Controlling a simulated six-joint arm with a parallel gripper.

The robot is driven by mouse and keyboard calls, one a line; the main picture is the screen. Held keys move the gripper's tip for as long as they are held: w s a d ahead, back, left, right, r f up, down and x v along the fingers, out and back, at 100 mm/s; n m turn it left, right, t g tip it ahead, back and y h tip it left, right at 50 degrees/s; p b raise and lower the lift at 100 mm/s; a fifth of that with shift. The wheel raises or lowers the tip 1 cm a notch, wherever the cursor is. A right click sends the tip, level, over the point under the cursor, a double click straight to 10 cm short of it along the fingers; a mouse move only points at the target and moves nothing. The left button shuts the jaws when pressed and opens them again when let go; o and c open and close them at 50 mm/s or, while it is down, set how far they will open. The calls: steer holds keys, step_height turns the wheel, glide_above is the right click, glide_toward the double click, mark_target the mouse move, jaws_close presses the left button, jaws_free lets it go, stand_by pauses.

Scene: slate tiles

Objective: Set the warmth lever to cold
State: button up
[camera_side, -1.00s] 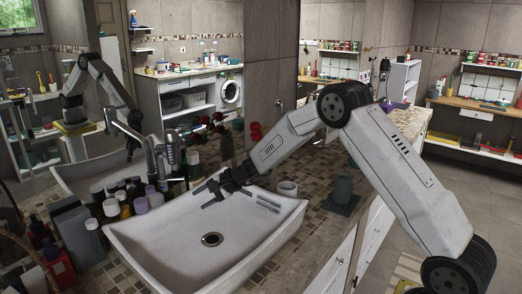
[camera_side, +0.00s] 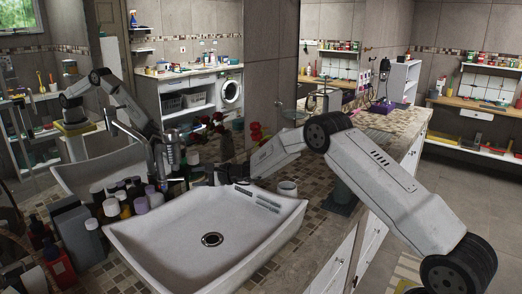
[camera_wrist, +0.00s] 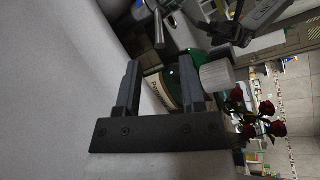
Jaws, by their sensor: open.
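The chrome tap (camera_side: 171,152) stands behind the white basin (camera_side: 255,228). I cannot make out its warmth lever for certain in the side view. In the wrist view a slim metal rod (camera_wrist: 158,28), possibly the lever, sticks out beyond the fingertips. My gripper (camera_side: 198,177) is over the back edge of the basin, just right of the tap, partly lost against dark objects. In the wrist view my gripper (camera_wrist: 162,68) has its two fingers apart. A green bottle with a white cap (camera_wrist: 215,76) shows behind and beside the right finger; nothing appears gripped.
Several bottles (camera_side: 125,195) crowd the counter left of the tap. Red roses (camera_side: 215,125) stand behind my gripper. The basin bowl is empty. A mirror at left repeats the tap and arm.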

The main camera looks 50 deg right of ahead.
mark_target(184, 179)
steer(key=shift+x, duration=3.55)
steer(key=shift+a+f, duration=0.1)
jaws_close()
